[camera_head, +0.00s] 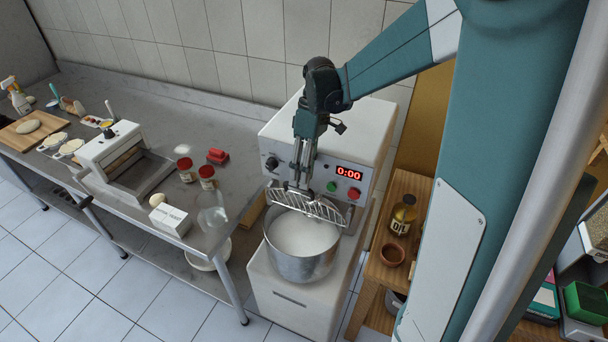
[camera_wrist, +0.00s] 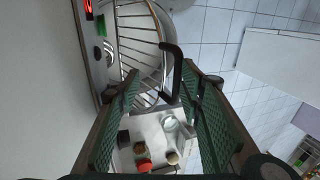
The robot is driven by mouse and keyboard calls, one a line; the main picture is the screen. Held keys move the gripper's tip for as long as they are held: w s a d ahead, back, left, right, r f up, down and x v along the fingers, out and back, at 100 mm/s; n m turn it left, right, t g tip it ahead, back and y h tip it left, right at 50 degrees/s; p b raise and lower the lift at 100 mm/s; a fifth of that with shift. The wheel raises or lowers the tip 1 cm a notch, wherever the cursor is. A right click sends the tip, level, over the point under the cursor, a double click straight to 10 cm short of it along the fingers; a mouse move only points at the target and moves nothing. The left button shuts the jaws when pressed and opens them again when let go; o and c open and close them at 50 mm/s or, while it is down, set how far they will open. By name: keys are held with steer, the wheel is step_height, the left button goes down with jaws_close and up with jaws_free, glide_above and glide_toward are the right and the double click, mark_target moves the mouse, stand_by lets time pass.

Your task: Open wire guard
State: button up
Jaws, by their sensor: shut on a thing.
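The mixer (camera_head: 375,115) stands at the end of the bench with a steel bowl (camera_head: 290,265) holding pale contents. The wire guard (camera_head: 325,210) is a curved grille over the back part of the bowl. In the wrist view the guard (camera_wrist: 138,38) shows as curved bars, with its black handle (camera_wrist: 174,70) between my fingers. My gripper (camera_head: 297,187) is shut on the guard handle at the bowl's upper rear; its green finger pads also show in the wrist view (camera_wrist: 165,88). The exact contact is hidden in the head view.
The mixer's red display (camera_head: 349,173) reads 0:00, with green and red buttons below. The steel bench (camera_head: 130,95) at left holds a dough sheeter (camera_head: 110,150), red-lidded jars (camera_head: 185,168) and a white box (camera_head: 169,219). A wooden shelf (camera_head: 411,185) with an oil bottle (camera_head: 403,213) stands at right.

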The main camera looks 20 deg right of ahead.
steer(key=shift+w+d+f, duration=0.15)
steer(key=shift+d+f, duration=0.15)
steer(key=shift+d, duration=0.1)
steer(key=shift+v, duration=1.1)
steer(key=shift+c, duration=0.6)
steer(key=a+v, duration=0.1)
steer(key=v, duration=0.5)
steer(key=shift+r, duration=0.2)
steer(key=shift+s+d, duration=0.1)
steer(key=shift+s, duration=0.1)
steer(key=s+a+f+m+t+h+b, duration=0.1)
steer(key=s+m+t, duration=0.3)
steer(key=s, duration=0.6)
steer(key=s+a+f+m+t+h+b, duration=0.1)
steer(key=s+a+f+m+t+b, duration=0.1)
steer(key=s, duration=0.8)
steer(key=shift+s+a+m+t+h+b, duration=0.15)
steer(key=shift+a+m+t+h+b, duration=0.15)
steer(key=shift+a+m+t+b, duration=0.95)
